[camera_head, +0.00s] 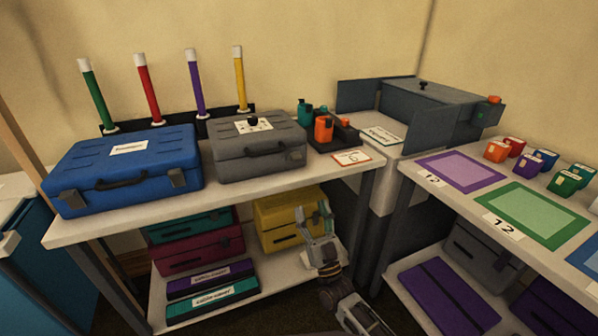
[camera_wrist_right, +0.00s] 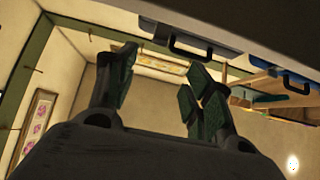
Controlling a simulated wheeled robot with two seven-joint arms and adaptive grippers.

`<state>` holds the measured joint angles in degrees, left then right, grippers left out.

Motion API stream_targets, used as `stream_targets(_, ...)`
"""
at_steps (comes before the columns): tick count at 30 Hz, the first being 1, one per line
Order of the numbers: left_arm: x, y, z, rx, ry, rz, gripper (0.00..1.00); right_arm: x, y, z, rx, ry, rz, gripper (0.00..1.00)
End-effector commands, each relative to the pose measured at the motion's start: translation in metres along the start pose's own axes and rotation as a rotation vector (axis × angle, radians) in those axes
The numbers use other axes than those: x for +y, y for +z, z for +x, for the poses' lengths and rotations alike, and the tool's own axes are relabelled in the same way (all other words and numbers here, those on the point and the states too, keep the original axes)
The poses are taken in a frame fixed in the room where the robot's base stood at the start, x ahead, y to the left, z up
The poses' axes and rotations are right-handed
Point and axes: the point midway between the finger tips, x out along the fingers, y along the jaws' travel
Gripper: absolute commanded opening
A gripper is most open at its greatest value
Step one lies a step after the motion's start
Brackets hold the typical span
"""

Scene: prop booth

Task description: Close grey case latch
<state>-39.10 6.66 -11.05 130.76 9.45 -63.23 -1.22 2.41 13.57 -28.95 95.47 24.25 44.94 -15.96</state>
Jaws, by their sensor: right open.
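The grey case (camera_head: 262,146) stands shut on the white table, with its dark handle facing front. Its latches are too small and dark to tell whether they are open or shut. My right gripper (camera_head: 318,218) is in front of the table and below its top, to the lower right of the grey case and apart from it. Its fingers are spread and empty. In the right wrist view the open fingers (camera_wrist_right: 160,88) show, and a grey case front with a dark handle (camera_wrist_right: 190,48) appears at the top. My left gripper is not in view.
A blue case (camera_head: 125,165) stands left of the grey case on the table (camera_head: 330,178). Orange and teal items (camera_head: 323,128) stand to its right. The lower shelf holds a yellow case (camera_head: 290,215) and others near my right gripper. Another table (camera_head: 420,180) stands right.

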Motion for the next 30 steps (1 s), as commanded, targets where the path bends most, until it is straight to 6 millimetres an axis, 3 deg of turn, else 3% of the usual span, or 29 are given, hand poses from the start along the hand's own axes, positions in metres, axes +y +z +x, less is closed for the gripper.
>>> stream_targets(17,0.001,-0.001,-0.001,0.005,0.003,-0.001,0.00,0.001,0.000,0.004,0.005,0.003,-0.002,0.52)
stream_targets(30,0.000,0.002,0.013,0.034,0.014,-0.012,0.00,0.001,0.000,0.044,0.007,0.003,-0.001,0.52)
